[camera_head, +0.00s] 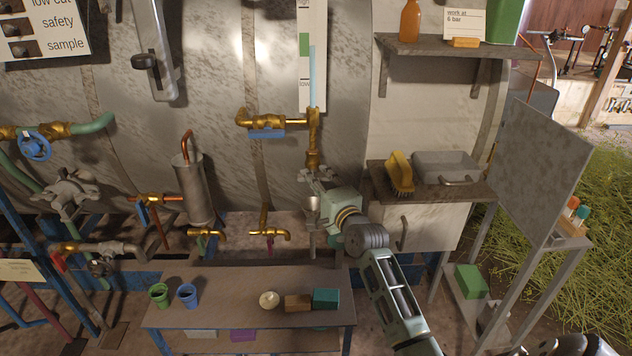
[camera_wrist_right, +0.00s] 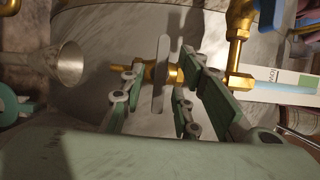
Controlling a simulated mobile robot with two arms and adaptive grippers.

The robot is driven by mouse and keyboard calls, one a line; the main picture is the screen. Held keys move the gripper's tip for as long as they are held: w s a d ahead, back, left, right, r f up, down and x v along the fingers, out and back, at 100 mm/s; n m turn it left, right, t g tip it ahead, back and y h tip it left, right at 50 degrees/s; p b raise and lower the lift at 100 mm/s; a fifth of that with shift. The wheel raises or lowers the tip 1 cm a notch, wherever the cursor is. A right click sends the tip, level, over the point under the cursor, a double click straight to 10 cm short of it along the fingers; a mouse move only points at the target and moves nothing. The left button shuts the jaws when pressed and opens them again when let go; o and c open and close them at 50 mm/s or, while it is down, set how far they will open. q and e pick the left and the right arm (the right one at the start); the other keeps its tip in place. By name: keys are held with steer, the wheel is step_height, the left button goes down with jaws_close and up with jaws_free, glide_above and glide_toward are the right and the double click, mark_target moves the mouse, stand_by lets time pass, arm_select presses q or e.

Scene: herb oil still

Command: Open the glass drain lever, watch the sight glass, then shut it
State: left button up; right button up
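The sight glass (camera_head: 312,75) is an upright tube with a light blue column, on a white board marked high and low. Its blue column also shows at the right of the wrist view (camera_wrist_right: 284,92). A brass drain fitting (camera_head: 313,158) hangs beneath it. In the wrist view, the flat grey drain lever (camera_wrist_right: 160,75) crosses a brass stem. My right gripper (camera_wrist_right: 160,98) is open, with fingers on both sides of the lever and gaps visible. In the head view, my right gripper (camera_head: 318,184) partly hides the lever. My left gripper is not in view.
A metal funnel (camera_wrist_right: 66,63) is close beside the right gripper. A brass valve with a blue handle (camera_head: 266,133) is left of the glass. A low bench (camera_head: 240,318) holds cups and blocks. A shelf with a yellow brush (camera_head: 401,172) is at the right.

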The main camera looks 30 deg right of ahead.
steer(key=shift+w, duration=0.35)
steer(key=shift+c, duration=0.4)
jaws_close()
